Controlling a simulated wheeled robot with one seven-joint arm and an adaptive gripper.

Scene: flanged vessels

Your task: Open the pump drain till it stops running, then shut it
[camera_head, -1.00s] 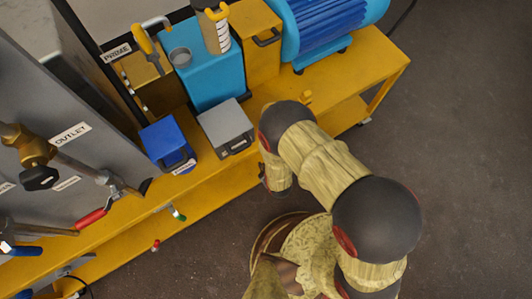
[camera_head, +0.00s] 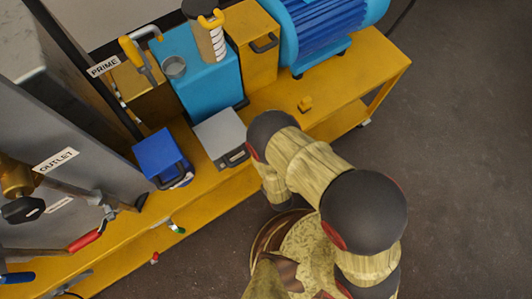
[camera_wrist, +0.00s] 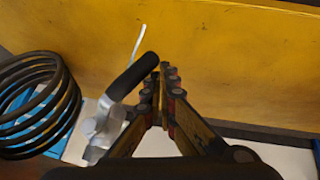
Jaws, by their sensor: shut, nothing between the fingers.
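In the wrist view a grey metal valve (camera_wrist: 100,128) with a black lever handle (camera_wrist: 133,76) stands left of my gripper (camera_wrist: 163,72). The lever slants up to the right, and its tip is close beside my fingertips; I cannot tell whether they touch. My fingers are shut and empty. In the head view my gripper is hidden. The pump skid is a yellow frame (camera_head: 225,187) carrying a blue pump block (camera_head: 208,72) and a blue motor (camera_head: 322,32). No readable label marks the drain, and I see no running liquid.
A black coil (camera_wrist: 38,105) lies left of the valve in the wrist view. A yellow beam (camera_wrist: 230,70) crosses behind the fingers. In the head view, a blue box (camera_head: 160,157) and grey box (camera_head: 220,135) sit on the skid. Dark floor (camera_head: 465,160) is clear at right.

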